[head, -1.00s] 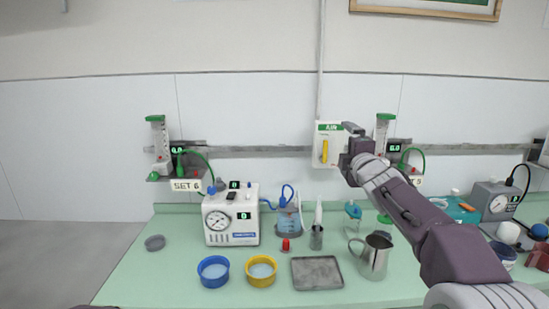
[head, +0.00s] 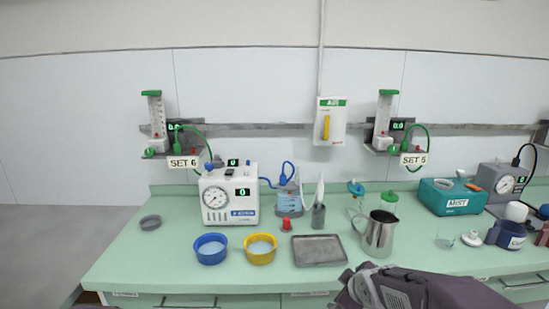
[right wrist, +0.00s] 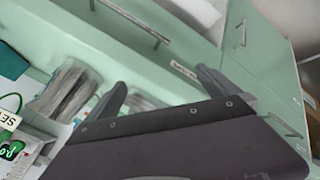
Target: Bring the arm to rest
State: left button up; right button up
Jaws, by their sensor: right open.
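My right arm (head: 425,289) crosses the bottom right of the head view, low in front of the counter's front edge. Its fingers cannot be made out there. In the right wrist view my right gripper (right wrist: 160,84) has its two fingers apart with nothing between them. Beyond the fingers are the pale green cabinet fronts with handles. My left gripper is not in view.
The green counter (head: 130,262) carries a white suction unit (head: 228,196), blue bowl (head: 210,248), yellow bowl (head: 261,249), grey tray (head: 319,250), metal jug (head: 379,234) and teal MIST box (head: 450,196). The yellow-handled wall unit (head: 330,121) is unobstructed.

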jog(key=s+a+f+m+g, duration=0.1)
jog(key=s+f+m+g, duration=0.4)
jog(key=s, duration=0.5)
jog(key=s+f+m+g, duration=0.2)
jog(key=s+f+m, duration=0.2)
jog(key=s+f, duration=0.4)
notch_tip(320, 180, up, 16)
jog(key=s+p, duration=0.1)
jog(key=p, duration=1.3)
